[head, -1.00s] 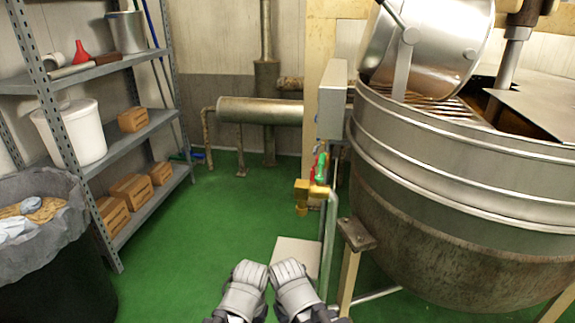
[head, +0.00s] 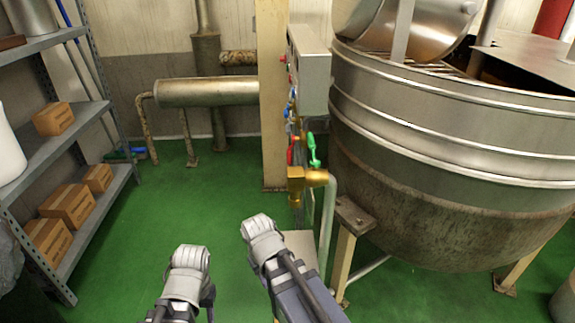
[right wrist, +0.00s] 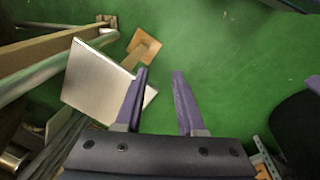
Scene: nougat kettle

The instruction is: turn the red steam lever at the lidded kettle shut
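The red lever (head: 291,152) is small and stands roughly upright at the brass valve (head: 296,179), left of the kettle. A green lever (head: 312,150) stands just right of it, above the neighbouring brass fitting (head: 317,177). The big steel kettle (head: 440,150) fills the right of the head view. My right gripper (head: 260,226) is below and left of the valves, apart from them; the right wrist view shows its purple fingers (right wrist: 160,73) open and empty over the floor. My left gripper (head: 190,257) is lower left; its finger opening is not clear.
A grey control box (head: 310,70) is on the post (head: 272,120) above the levers. A pale plate (head: 300,246) and a vertical pipe (head: 327,225) are near my right gripper. A shelf (head: 85,215) with cartons stands left. Green floor (head: 190,215) between is free.

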